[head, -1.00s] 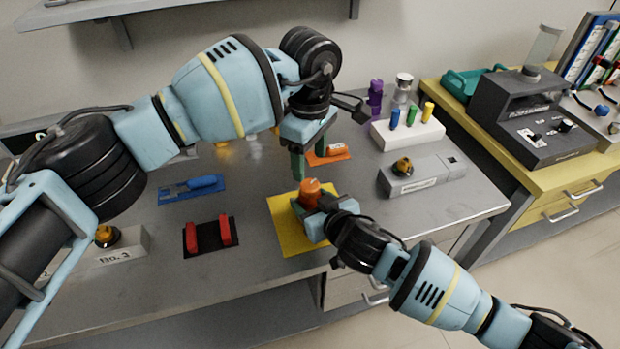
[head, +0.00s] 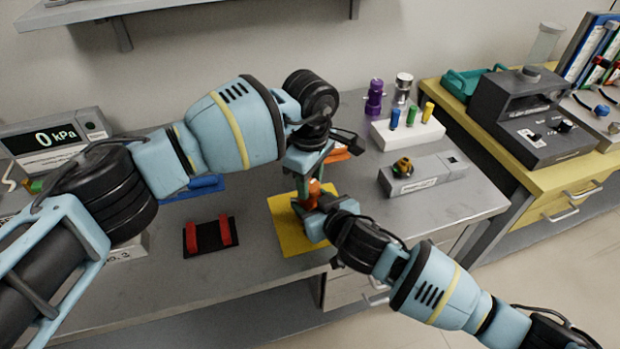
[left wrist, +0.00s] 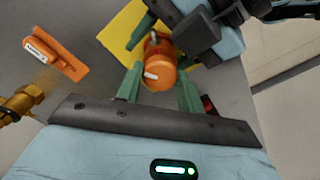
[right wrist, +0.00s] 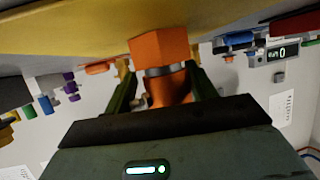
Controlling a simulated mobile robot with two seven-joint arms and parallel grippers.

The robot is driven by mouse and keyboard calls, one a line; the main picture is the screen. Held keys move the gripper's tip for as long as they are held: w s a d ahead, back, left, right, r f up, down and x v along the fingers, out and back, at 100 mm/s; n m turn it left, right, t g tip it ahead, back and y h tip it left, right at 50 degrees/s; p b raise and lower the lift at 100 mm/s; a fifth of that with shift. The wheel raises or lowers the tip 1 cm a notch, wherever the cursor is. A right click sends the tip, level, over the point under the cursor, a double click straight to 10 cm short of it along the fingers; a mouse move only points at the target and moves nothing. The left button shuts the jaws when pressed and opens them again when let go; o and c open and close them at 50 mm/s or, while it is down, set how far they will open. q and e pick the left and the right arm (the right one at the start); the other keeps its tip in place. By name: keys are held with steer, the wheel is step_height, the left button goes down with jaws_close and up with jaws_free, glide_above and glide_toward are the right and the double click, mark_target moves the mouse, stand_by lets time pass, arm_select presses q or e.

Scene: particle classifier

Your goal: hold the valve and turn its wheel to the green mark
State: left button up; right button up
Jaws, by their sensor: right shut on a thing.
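The orange valve (head: 314,188) is over the yellow mat (head: 290,236). My right gripper (right wrist: 162,88) is shut on the valve's orange body, which also shows in the right wrist view (right wrist: 160,50). My left gripper (head: 308,180) is above the valve, pointing down. In the left wrist view its green fingers stand on either side of the round orange wheel (left wrist: 157,70), with small gaps, so it looks open. The wheel's face carries a white pointer mark. I cannot make out a green mark; the arms and fingers hide part of the valve.
A black mat with red blocks (head: 225,230) lies to the left. A white rack with coloured pegs (head: 405,132) and a grey box with an orange-brown knob (head: 425,177) stand to the right. A pressure display (head: 58,138) stands at the back left.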

arm_select(q)
steer(key=c, duration=0.4)
steer(key=shift+n, duration=3.2)
steer(key=o, duration=1)
